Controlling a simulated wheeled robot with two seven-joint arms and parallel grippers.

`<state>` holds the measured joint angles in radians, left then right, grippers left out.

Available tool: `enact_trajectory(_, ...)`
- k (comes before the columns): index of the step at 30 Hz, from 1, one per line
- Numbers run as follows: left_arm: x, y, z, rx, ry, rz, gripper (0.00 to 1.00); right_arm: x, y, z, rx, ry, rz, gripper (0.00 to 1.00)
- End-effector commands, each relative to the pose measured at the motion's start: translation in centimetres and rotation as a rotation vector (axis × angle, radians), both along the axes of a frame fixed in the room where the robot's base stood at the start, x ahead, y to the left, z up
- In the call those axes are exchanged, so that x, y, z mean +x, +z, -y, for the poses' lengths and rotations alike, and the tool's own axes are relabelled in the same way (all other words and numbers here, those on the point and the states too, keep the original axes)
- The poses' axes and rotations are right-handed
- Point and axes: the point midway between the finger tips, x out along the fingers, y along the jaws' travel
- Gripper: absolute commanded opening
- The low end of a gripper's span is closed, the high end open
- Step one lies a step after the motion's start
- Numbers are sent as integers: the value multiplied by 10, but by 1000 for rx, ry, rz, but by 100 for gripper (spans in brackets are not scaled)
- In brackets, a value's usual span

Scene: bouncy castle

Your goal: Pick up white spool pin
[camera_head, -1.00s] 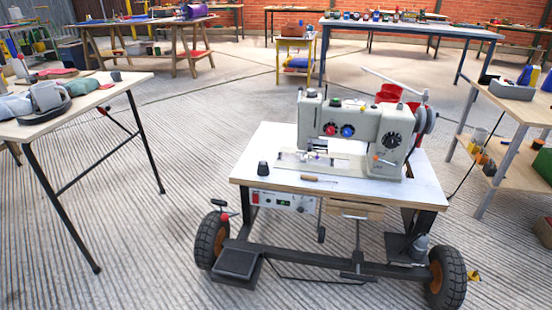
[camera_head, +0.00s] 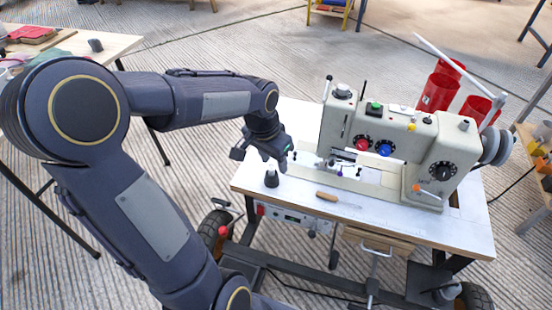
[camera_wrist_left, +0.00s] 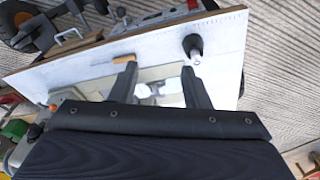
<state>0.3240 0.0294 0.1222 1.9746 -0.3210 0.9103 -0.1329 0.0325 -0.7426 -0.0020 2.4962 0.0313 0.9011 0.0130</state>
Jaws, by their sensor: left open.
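I cannot clearly pick out a white spool pin. In the left wrist view, a small pale tip (camera_wrist_left: 197,57) shows at a dark cone-shaped piece (camera_wrist_left: 193,43), just beyond the right-hand finger. In the head view this dark piece (camera_head: 271,179) stands near the table's left end, left of the sewing machine (camera_head: 390,150). My left gripper (camera_head: 275,157) hangs over that end, close above and behind the dark piece. Its fingers (camera_wrist_left: 158,70) are open, with nothing held between them. My right gripper is not in view.
A wooden-handled tool (camera_head: 327,196) lies on the white tabletop (camera_head: 300,196) near the front edge. Red cones (camera_head: 437,92) and a raised white rod (camera_head: 448,58) stand behind the machine. Another table (camera_head: 100,50) is at the upper left.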

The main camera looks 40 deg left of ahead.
Motion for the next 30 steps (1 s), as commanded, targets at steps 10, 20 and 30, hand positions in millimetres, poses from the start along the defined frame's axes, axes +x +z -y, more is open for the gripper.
enact_trajectory(10,75,-55,-66,62,-133,-169,43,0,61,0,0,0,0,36)
enact_trajectory(20,81,-96,-74,65,-151,-187,43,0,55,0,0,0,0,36)
enact_trajectory(30,81,-137,-71,64,-149,-188,43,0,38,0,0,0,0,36)
